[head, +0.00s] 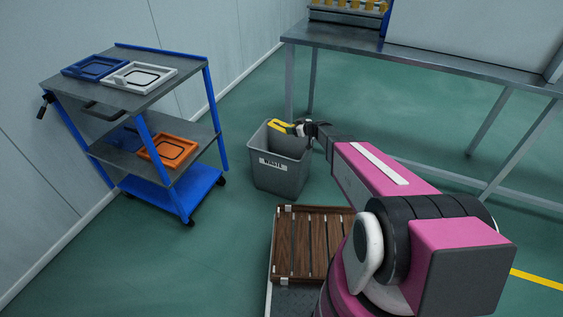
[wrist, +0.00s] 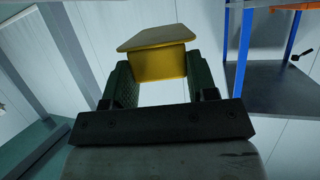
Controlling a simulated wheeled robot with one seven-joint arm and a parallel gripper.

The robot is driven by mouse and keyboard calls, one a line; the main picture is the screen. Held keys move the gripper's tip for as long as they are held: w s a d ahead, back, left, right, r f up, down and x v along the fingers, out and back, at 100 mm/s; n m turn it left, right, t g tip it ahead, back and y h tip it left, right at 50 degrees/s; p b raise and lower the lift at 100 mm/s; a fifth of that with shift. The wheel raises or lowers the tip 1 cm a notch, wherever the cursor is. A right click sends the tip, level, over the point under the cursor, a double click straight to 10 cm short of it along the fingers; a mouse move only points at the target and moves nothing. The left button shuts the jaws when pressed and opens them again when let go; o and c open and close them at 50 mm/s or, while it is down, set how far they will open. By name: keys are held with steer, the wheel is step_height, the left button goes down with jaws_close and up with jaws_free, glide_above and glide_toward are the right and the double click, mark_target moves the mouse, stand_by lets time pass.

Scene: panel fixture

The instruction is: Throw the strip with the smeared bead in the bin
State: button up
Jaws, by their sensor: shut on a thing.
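My gripper (head: 298,129) is shut on a yellow piece (head: 279,126) over the rim of the grey bin, whose label appears to read WASTE (head: 277,180). In the wrist view the yellow piece (wrist: 157,62) sits between the two dark finger pads of my gripper (wrist: 158,85), with a wider flat part at its far end. No smeared bead can be made out on it, and I cannot tell whether it is the strip. The bin's inside shows only dark wall; its floor is hidden.
A blue and grey cart (head: 160,85) holds blue, white and orange frames at left. A metal bench (head: 440,67) stands behind, with several yellow parts (head: 352,4) at its back. A brown slatted wooden board (head: 300,245) lies in front. Green floor is clear between cart and bin.

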steer(key=shift+f, duration=0.5)
steer(key=o, duration=1.2)
steer(key=v, duration=1)
steer(key=shift+s+d+r, duration=0.2)
steer(key=shift+s+d, duration=0.05)
steer(key=shift+d, duration=0.05)
